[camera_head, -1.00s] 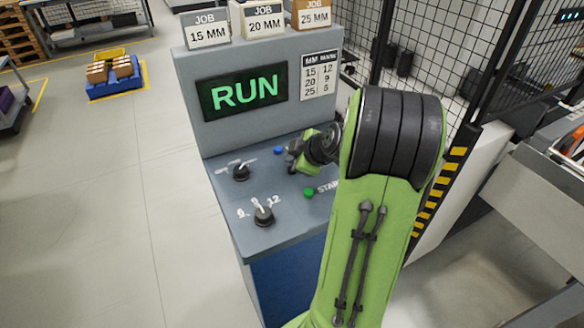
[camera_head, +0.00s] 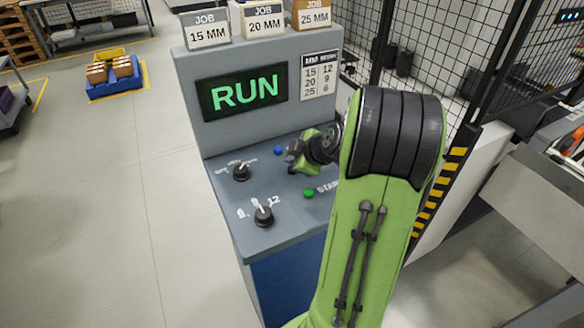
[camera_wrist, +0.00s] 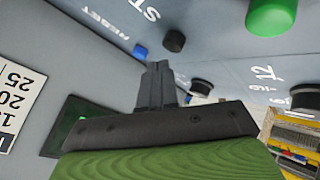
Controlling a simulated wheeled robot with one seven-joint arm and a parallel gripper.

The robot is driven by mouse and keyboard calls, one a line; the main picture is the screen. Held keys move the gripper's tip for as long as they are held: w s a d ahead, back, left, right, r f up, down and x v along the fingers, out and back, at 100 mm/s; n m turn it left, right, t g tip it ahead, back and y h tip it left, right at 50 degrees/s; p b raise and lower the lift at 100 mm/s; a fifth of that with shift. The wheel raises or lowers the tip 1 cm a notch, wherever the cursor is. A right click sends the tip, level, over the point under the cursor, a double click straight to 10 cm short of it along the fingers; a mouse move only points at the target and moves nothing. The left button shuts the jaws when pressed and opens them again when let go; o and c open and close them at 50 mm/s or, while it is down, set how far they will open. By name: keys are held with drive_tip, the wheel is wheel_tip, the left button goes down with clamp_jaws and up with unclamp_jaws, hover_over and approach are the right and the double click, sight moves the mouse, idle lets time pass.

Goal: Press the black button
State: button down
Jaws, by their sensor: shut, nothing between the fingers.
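The black button (camera_wrist: 174,41) shows in the wrist view as a small dark round knob on the grey panel, between the blue button and the green button. My gripper (camera_wrist: 158,67) is shut and empty. In the wrist view its tips show just short of the black button, with a small gap in the picture. In the head view my gripper (camera_head: 293,157) is over the panel (camera_head: 222,198), near the blue button (camera_head: 278,150). There its dark tips and the black button are hard to tell apart, and contact cannot be told.
The green button (camera_head: 308,193) and two dark rotary knobs, one nearer (camera_head: 264,215) and one farther (camera_head: 241,172), stand on the same panel. The upright display (camera_head: 240,92) reads RUN. Job blocks stand on top of the console. A mesh fence (camera_head: 435,55) is at the right.

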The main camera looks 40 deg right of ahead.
drive_tip(key=shift+f, duration=0.1)
drive_tip(key=shift+f+b, duration=0.4)
drive_tip(key=shift+b, duration=0.4)
drive_tip(key=shift+f+b, duration=0.45)
drive_tip(key=shift+b, duration=0.1)
idle(0.5)
drive_tip(key=shift+r, duration=0.1)
drive_tip(key=shift+r+p, duration=0.4)
drive_tip(key=shift+r, duration=0.45)
drive_tip(key=shift+r+p, duration=1.6)
drive_tip(key=shift+r, duration=0.95)
drive_tip(key=shift+f, duration=0.1)
